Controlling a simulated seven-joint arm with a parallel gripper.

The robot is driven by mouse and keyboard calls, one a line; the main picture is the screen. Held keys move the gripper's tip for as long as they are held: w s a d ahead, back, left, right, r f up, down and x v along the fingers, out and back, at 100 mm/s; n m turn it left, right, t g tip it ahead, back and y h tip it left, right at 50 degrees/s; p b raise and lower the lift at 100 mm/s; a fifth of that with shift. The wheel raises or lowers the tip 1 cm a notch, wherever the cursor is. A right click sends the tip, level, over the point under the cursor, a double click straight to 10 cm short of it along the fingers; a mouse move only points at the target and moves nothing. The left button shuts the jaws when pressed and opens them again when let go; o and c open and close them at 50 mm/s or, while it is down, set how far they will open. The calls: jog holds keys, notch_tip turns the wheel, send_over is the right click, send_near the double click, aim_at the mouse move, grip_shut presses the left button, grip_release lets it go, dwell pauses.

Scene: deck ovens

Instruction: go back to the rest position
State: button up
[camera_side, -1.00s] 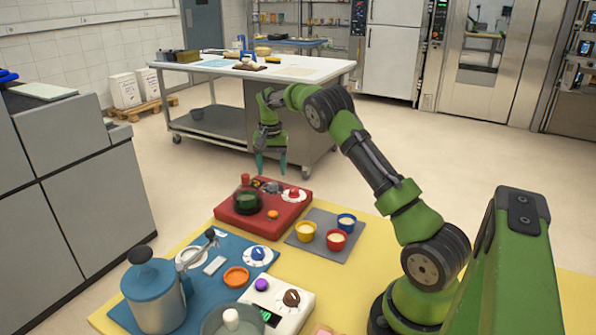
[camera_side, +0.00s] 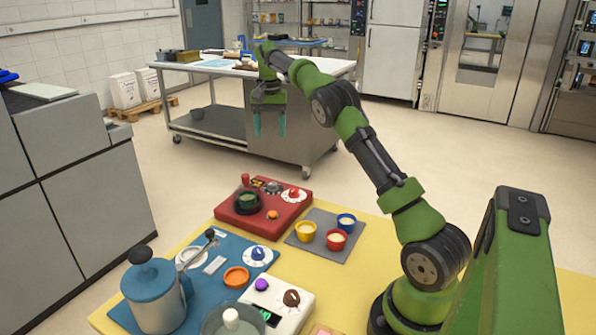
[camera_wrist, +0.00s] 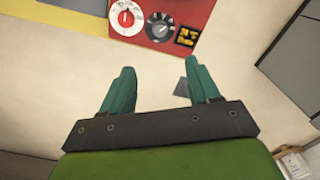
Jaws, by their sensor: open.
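My gripper (camera_side: 269,124) is open and empty, raised in the air above and behind the red device in the side view. In the wrist view my gripper (camera_wrist: 160,90) shows its two teal fingers spread apart with nothing between them. The red device (camera_side: 248,216) lies on the yellow mat, with a dark green pot on its left part, a white dial with a red knob and an orange button. Its dials show at the top of the wrist view, on the red surface (camera_wrist: 182,12). My gripper touches nothing.
A grey mat (camera_side: 318,257) carries yellow, red and blue cups. A blue mat (camera_side: 213,288) holds a blue canister and a dial. A white scale (camera_side: 280,321) stands at the front. A steel worktable (camera_side: 330,68) stands behind; grey cabinets (camera_side: 90,215) are at left.

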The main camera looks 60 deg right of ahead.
jog(key=s+a+r+n+t+y, duration=0.1)
jog(key=s+a+n+t, duration=0.2)
jog(key=s+a, duration=0.9)
jog(key=s+a+r+n+t+y, duration=0.1)
jog(key=s+a+n+t, duration=0.3)
jog(key=s+a, duration=0.9)
jog(key=a+r+n, duration=0.1)
jog(key=a, duration=0.4)
jog(key=shift+a+n, duration=0.3)
jog(key=shift+a, duration=0.1)
